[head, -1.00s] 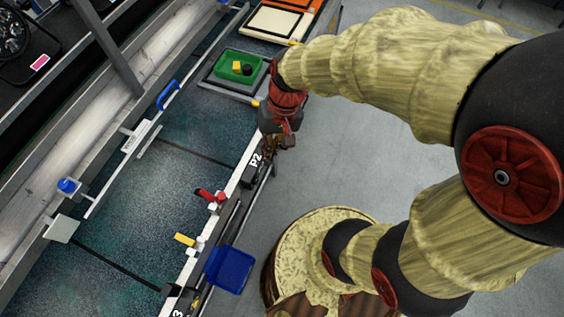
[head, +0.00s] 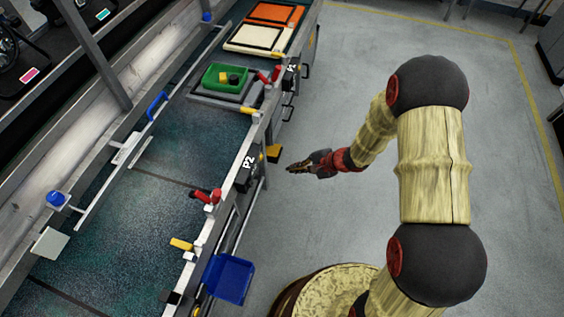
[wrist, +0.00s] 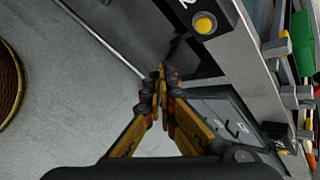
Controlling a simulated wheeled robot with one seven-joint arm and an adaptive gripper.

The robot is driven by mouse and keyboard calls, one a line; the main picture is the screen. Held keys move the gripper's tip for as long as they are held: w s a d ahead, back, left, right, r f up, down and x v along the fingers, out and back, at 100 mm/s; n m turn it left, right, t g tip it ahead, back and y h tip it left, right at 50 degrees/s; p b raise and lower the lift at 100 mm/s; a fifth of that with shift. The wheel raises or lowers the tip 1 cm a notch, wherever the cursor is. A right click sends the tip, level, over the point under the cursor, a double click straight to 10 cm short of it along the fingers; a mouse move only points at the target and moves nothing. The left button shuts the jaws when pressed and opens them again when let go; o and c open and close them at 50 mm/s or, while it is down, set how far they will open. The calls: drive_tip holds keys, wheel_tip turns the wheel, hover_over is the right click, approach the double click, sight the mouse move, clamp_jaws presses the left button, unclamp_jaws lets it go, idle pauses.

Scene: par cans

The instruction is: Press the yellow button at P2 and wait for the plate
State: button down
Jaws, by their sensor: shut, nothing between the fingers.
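The yellow button (wrist: 205,22) is round and sits on a dark box by a white label ending in 2, at the top of the wrist view. In the head view the dark P2 box (head: 245,170) is on the near side of the conveyor line. My gripper (head: 290,168) is to the right of that box, apart from it, over the floor. In the wrist view my gripper (wrist: 161,74) is shut and empty, with its tips below and left of the button. A pale square plate (head: 50,243) shows at the far rail; I cannot tell whether it is the task's plate.
A green tray (head: 208,76) with yellow and black pieces stands up the line. A blue bin (head: 230,278) hangs on the near side. The grey floor to the right is open.

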sight(261, 158)
drive_tip(key=shift+w+d+r+t, duration=0.1)
drive_tip(key=shift+w+d+t, duration=0.4)
drive_tip(key=shift+w, duration=0.3)
drive_tip(key=shift+a+n, duration=0.15)
drive_tip(key=shift+n, duration=0.15)
drive_tip(key=w+a, duration=0.3)
drive_tip(key=a, duration=0.5)
drive_tip(key=shift+b, duration=0.3)
drive_tip(key=shift+w+a, duration=0.1)
drive_tip(key=shift+a, duration=0.05)
idle(0.7)
drive_tip(key=shift+w+a+b, duration=0.1)
drive_tip(key=shift+a+b, duration=0.15)
drive_tip(key=shift+b, duration=0.2)
